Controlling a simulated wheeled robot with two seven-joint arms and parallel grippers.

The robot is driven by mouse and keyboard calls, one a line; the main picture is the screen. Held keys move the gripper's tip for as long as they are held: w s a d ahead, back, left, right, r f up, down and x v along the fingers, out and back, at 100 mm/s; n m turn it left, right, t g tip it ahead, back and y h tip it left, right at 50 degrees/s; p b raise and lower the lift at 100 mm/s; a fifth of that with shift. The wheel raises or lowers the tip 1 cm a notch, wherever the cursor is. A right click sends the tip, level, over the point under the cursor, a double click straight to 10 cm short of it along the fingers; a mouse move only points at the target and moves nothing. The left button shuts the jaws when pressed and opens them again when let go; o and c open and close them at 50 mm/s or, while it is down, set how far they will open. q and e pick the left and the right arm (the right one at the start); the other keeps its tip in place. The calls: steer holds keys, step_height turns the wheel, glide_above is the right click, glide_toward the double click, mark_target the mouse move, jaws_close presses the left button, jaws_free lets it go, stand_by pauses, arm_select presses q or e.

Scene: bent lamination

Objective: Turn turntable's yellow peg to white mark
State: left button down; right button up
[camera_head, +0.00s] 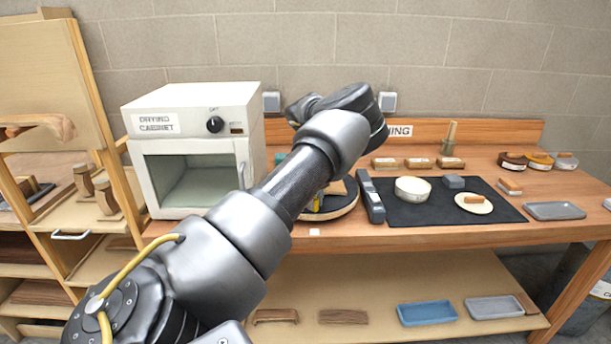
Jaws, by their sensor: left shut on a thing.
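The turntable (343,211), a round board with a dark rim, sits on the bench and is partly hidden behind my left arm. A small yellow piece, the peg (314,205), shows at its near left side, close beside my arm. A small white mark (314,232) is on the bench near its front edge, just in front of the turntable. My left gripper (319,197) is down at the peg and shut on it; the forearm and wrist hide most of it. My right gripper is not in view.
A white drying cabinet (193,100) stands left of the turntable. A grey bar-shaped tool (371,198) lies close on its right. Beyond it, a black mat (420,212) holds a white bowl (412,189) and a plate (474,205). Wooden shelving (85,120) stands at the far left.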

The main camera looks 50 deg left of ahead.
arm_select(q)
steer(key=shift+s+f, duration=0.15)
stand_by(0.5)
steer(key=c, duration=1.3)
jaws_free()
steer(key=shift+o, duration=0.2)
steer(key=shift+r, duration=0.2)
step_height(320, 180, up, 11)
steer(key=b, duration=0.1)
steer(key=shift+f, duration=0.2)
